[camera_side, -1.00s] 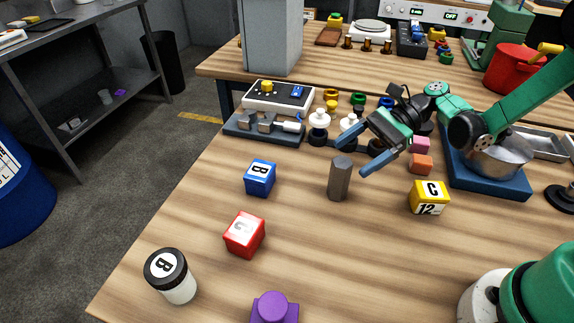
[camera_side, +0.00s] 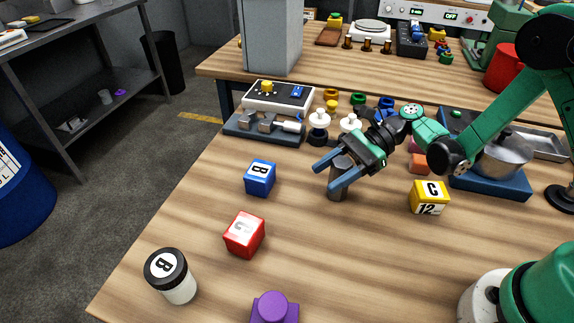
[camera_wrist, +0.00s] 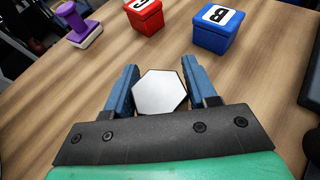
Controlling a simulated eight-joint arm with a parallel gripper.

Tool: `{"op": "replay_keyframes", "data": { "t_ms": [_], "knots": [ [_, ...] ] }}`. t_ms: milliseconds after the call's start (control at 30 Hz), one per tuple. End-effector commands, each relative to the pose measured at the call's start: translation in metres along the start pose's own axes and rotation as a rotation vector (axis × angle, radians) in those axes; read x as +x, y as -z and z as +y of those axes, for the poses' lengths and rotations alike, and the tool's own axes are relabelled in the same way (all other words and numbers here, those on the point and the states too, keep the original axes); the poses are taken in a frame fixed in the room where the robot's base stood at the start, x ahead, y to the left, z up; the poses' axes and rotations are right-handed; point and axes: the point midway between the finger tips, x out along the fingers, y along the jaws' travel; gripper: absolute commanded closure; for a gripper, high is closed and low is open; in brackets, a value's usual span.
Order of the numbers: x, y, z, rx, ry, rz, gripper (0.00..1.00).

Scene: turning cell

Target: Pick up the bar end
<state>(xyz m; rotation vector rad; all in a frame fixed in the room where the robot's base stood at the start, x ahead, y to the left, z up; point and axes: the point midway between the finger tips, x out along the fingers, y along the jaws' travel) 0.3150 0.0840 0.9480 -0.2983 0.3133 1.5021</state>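The bar end is a grey hexagonal bar (camera_side: 338,187) standing upright on the wooden table in the side view. In the wrist view its pale hexagonal top (camera_wrist: 160,92) lies between the two blue fingers. My gripper (camera_side: 324,180) is around the upper part of the bar, one finger on each side; it also shows in the wrist view (camera_wrist: 159,85). The fingers are open, with a narrow gap on the left of the bar and little or none visible on the right. Part of the bar is hidden behind a finger in the side view.
A blue box (camera_side: 260,178) marked B and a red box (camera_side: 244,235) stand to the left. A yellow box (camera_side: 429,198) stands to the right. A black-lidded jar (camera_side: 172,277) and a purple piece (camera_side: 273,308) are at the front. A pot (camera_side: 503,157) is behind right.

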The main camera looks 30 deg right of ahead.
Motion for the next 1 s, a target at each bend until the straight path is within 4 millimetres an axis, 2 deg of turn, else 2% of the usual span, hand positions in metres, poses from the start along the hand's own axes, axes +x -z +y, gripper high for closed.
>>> {"op": "replay_keyframes", "data": {
  "t_ms": [33,100,167,1000],
  "knots": [
    [-0.0001,0.0,0.0,0.0,0.0,0.0,0.65],
    [-0.0001,0.0,0.0,0.0,0.0,0.0,0.85],
    [-0.0001,0.0,0.0001,0.0,0.0,0.0,1.0],
    [-0.0002,-0.0001,0.0001,0.0,0.0,0.0,1.0]
  ]
}}
